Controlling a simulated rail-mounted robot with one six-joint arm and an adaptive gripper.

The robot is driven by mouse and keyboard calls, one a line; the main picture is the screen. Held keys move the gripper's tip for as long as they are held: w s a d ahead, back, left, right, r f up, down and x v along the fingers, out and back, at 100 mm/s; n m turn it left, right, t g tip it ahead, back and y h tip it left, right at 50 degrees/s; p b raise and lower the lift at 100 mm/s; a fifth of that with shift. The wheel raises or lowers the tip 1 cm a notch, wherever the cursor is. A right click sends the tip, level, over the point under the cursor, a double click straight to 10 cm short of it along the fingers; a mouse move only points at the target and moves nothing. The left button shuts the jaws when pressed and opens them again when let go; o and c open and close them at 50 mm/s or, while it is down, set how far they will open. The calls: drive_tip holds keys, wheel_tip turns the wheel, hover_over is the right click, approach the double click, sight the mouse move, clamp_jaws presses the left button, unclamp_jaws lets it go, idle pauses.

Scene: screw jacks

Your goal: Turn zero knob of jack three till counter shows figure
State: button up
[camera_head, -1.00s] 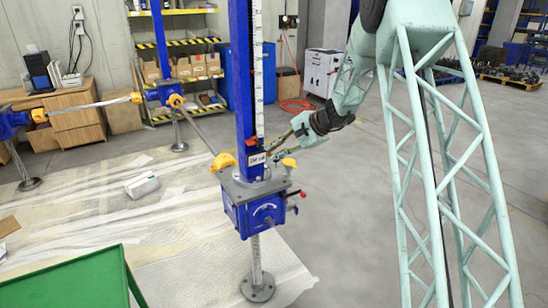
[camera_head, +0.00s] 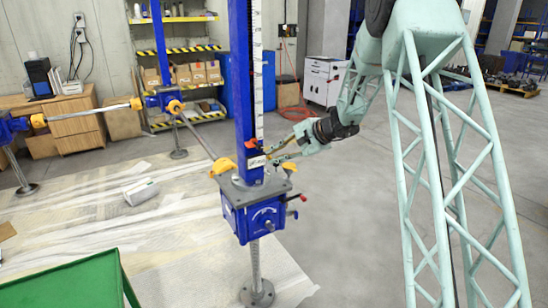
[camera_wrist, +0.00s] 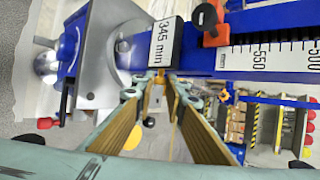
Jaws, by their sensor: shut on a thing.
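The nearest jack has a blue column (camera_head: 240,80) on a blue gearbox (camera_head: 255,218). Its counter (camera_head: 256,161) is a small box low on the column. In the wrist view the counter (camera_wrist: 163,45) lies sideways and reads 345 mm. My gripper (camera_head: 271,157) reaches in from the right beside the counter. In the wrist view my gripper (camera_wrist: 160,82) has its fingertips close together at the counter's lower edge. It is shut on a small brass-coloured knob (camera_wrist: 161,75), mostly hidden between the fingertips.
A red clamp (camera_wrist: 215,25) with a black knob sits by the scale on the column. Yellow shaft couplings (camera_head: 223,166) flank the gearbox top. A green table (camera_head: 70,285) stands front left.

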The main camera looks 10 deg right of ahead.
drive_tip(key=o, duration=0.8)
drive_tip(key=shift+s+d, duration=0.1)
drive_tip(key=v, duration=1.1)
drive_tip(key=shift+d+r, duration=0.2)
drive_tip(key=shift+r, duration=0.15)
drive_tip(key=shift+s, duration=0.15)
